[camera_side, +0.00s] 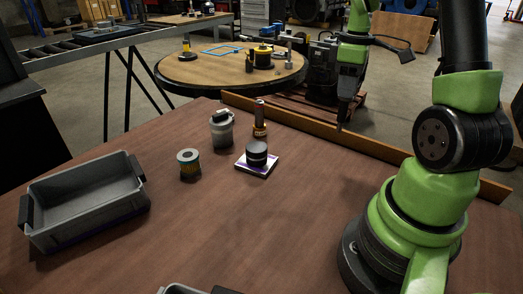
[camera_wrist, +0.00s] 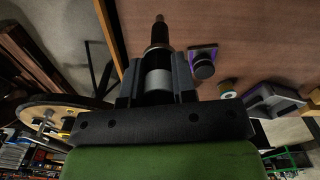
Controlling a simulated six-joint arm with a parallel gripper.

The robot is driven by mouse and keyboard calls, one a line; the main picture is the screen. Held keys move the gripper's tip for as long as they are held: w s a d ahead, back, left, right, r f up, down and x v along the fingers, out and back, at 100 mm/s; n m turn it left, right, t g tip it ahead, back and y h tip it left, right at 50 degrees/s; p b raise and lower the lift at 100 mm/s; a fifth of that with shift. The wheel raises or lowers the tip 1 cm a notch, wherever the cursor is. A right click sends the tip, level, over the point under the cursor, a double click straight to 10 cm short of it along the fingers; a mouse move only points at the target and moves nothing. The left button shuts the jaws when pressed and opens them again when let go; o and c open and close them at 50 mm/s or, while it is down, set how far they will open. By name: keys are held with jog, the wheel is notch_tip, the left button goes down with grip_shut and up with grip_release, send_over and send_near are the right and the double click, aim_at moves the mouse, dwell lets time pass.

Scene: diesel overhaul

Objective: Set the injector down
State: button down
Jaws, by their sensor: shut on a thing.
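The injector shows in the wrist view (camera_wrist: 158,78) as a slim part with a light grey cylindrical body, a dark collar and a narrow tip. My gripper (camera_wrist: 156,88) is shut on its grey body, one black finger on each side. In the side view my gripper (camera_side: 345,98) points down near the far edge of the brown table, right of the middle. The injector's dark tip (camera_side: 339,126) sticks out below it, roughly upright. It seems to be above the table; whether it touches the surface I cannot tell. The fingers hide part of its body.
Left of my gripper stand an orange-and-black bottle-like part (camera_side: 259,120), a grey canister (camera_side: 221,131), a black cap (camera_side: 257,152) on a white-purple box (camera_side: 262,172), and a filter (camera_side: 188,164). A grey bin (camera_side: 85,222) is far left. A raised ledge (camera_side: 385,148) edges the table. The middle is clear.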

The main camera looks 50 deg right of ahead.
jog(key=w+a+n, duration=0.9)
jog(key=w+a, duration=0.7)
jog(key=w+a+n, duration=0.2)
jog(key=a+n, duration=0.5)
jog(key=a, duration=1.2)
notch_tip(320, 180, down, 10)
jog(key=a, duration=0.1)
jog(key=shift+r, duration=0.15)
jog(key=c, duration=0.9)
grip_release()
